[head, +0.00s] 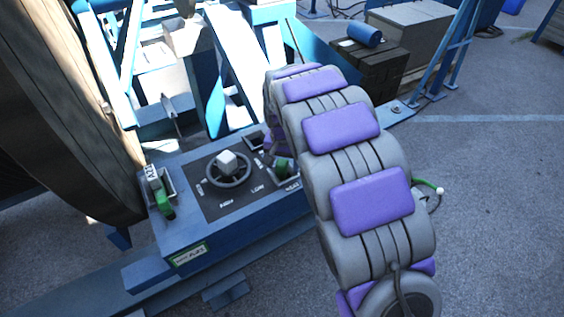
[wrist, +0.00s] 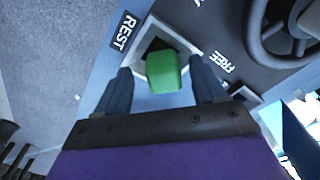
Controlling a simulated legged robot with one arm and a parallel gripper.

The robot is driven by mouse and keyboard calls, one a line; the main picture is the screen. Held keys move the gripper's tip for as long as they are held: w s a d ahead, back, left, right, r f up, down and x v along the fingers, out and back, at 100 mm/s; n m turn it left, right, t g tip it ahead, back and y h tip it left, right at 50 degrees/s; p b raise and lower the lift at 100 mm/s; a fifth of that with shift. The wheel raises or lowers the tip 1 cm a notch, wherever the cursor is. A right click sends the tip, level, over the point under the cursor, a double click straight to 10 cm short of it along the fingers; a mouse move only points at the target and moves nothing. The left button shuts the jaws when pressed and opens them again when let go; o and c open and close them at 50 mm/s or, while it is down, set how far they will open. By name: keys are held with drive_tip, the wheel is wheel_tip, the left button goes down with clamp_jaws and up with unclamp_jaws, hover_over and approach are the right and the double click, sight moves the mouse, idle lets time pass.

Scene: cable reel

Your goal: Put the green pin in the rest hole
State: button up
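The green pin (wrist: 163,72) shows in the wrist view as a green block at the pale-framed square hole (wrist: 150,42) beside the REST label (wrist: 124,31). The dark inside of the hole shows behind it. How deep the pin sits cannot be told. My gripper (wrist: 160,72) has one finger on each side of the pin, with a visible gap at both sides, so it is open around it. In the head view the green pin (head: 283,168) shows at the panel's right end, close to my purple and grey arm. My arm hides the gripper there.
The blue control box (head: 190,222) carries a dark panel with a handwheel (head: 228,168). A green lever-like part (head: 164,204) stands at its left end. A large reel (head: 60,100) is on the left. Blue frame beams rise behind; open asphalt lies right.

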drive_tip(key=shift+a+r, duration=0.1)
drive_tip(key=shift+r, duration=0.1)
wheel_tip(320, 180, up, 17)
drive_tip(key=s+p, duration=0.1)
drive_tip(key=p, duration=0.1)
idle(0.4)
drive_tip(key=shift+f, duration=0.1)
drive_tip(key=s+d+f+g+b, duration=0.1)
drive_tip(key=s+d+f, duration=0.1)
drive_tip(key=s+d, duration=0.8)
drive_tip(key=s+d+f+g+b, duration=0.1)
drive_tip(key=s+d, duration=0.4)
drive_tip(key=s, duration=1.1)
drive_tip(key=s+f+n, duration=0.1)
drive_tip(key=s+f, duration=0.1)
drive_tip(key=s, duration=0.4)
drive_tip(key=s+d+f+n+b, duration=0.1)
drive_tip(key=s+f, duration=0.2)
drive_tip(key=s, duration=0.3)
drive_tip(key=shift+s+d+f+g, duration=0.2)
drive_tip(key=shift+s+f+g, duration=0.1)
drive_tip(key=shift+s, duration=0.05)
